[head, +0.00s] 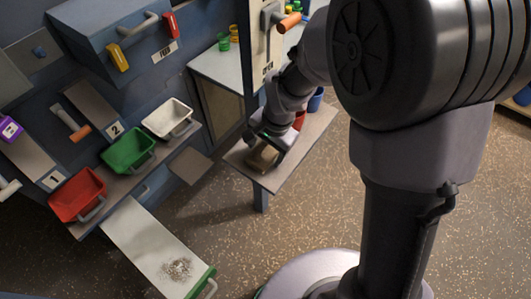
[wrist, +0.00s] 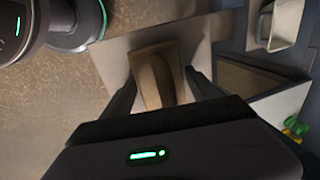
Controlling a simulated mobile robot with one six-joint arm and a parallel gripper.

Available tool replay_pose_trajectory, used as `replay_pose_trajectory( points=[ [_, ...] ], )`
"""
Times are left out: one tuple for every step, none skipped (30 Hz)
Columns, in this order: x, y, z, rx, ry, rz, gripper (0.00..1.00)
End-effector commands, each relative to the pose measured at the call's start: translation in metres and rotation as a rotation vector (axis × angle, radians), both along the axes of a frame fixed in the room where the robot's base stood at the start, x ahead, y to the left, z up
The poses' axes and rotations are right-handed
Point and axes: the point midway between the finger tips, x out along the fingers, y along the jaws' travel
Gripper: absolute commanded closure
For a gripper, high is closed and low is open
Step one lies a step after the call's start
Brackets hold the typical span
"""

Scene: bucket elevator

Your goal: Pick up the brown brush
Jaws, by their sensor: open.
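The brown brush (head: 263,157) lies near the front end of a small bench (head: 273,179). In the wrist view the brush (wrist: 157,82) shows as a brown block with a raised, rounded part along its top. My gripper (head: 267,145) is over the bench, pointing down at the brush. In the wrist view its two dark fingers (wrist: 160,78) are apart, one on each side of the brush in the picture. I cannot tell whether they touch it or how far above it they are.
Behind my gripper, a red container (head: 299,121) and a blue one (head: 315,100) stand on the bench. Left are red (head: 78,194), green (head: 127,150) and white (head: 167,118) bins, and a pale tray (head: 140,240) with a small pile of debris. Floor between is clear.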

Motion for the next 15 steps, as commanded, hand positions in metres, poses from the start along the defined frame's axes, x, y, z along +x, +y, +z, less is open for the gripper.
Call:
replay_pose_trajectory(
  points=[
    [-0.0001, -0.0001, 0.0010, 0.000, 0.000, 0.000, 0.31],
    [-0.0001, -0.0001, 0.0011, 0.000, 0.000, 0.000, 0.36],
    [-0.0001, -0.0001, 0.0012, 0.000, 0.000, 0.000, 0.44],
    [-0.0001, -0.0001, 0.0012, 0.000, 0.000, 0.000, 0.50],
    [-0.0001, -0.0001, 0.0013, 0.000, 0.000, 0.000, 0.56],
    [-0.0001, -0.0001, 0.0013, 0.000, 0.000, 0.000, 0.64],
    [-0.0001, -0.0001, 0.0013, 0.000, 0.000, 0.000, 0.70],
    [-0.0001, -0.0001, 0.0013, 0.000, 0.000, 0.000, 0.76],
    [-0.0001, -0.0001, 0.0014, 0.000, 0.000, 0.000, 0.83],
    [-0.0002, -0.0002, 0.0014, 0.000, 0.000, 0.000, 0.88],
    [-0.0001, -0.0002, 0.0015, 0.000, 0.000, 0.000, 0.88],
    [-0.0001, -0.0002, 0.0015, 0.000, 0.000, 0.000, 0.88],
    [-0.0001, -0.0002, 0.0015, 0.000, 0.000, 0.000, 0.88],
    [-0.0001, -0.0002, 0.0015, 0.000, 0.000, 0.000, 0.88],
    [-0.0001, -0.0002, 0.0015, 0.000, 0.000, 0.000, 0.88]
  ],
)
